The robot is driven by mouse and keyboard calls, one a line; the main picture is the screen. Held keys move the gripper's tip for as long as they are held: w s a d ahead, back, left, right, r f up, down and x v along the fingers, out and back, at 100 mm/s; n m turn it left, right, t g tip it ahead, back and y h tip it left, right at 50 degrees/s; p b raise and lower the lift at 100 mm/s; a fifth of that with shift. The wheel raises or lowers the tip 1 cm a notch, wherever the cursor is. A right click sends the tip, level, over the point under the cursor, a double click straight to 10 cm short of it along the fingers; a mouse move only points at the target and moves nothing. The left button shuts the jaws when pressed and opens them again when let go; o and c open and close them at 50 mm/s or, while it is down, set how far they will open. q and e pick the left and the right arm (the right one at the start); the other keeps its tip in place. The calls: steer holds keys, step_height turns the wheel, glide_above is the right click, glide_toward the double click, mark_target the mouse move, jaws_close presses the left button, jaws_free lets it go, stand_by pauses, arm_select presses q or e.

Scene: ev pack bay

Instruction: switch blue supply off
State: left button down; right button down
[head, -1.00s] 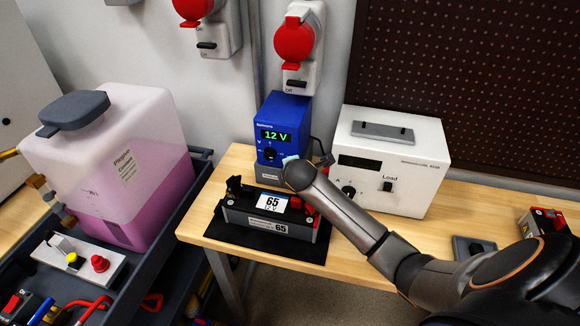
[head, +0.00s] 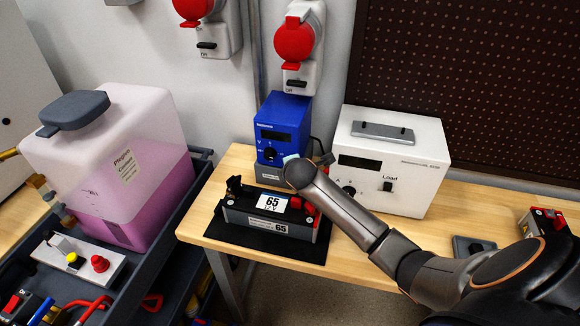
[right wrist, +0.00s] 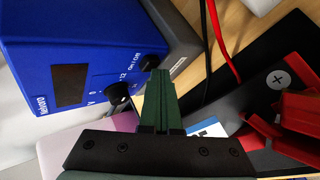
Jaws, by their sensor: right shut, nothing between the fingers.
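The blue supply (head: 283,125) stands on the wooden bench, and its display (head: 275,136) is dark. In the right wrist view the blue supply (right wrist: 95,45) fills the upper left, with a dark display (right wrist: 70,85), a larger black knob (right wrist: 118,93) and a small black on/off control (right wrist: 150,62). My right gripper (right wrist: 160,76) is shut and empty, its fingertips right at the on/off control. I cannot tell whether they touch. In the head view my right wrist hides the lower front of the supply. My left gripper is in neither view.
A battery (head: 270,222) labelled 65 lies on a black mat in front of the supply. A white load unit (head: 410,185) stands to the right. A cart (head: 180,245) with a pink-filled tank (head: 130,190) is at left.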

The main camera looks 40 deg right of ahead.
steer(key=shift+s+a, duration=2.1)
steer(key=shift+a, duration=0.3)
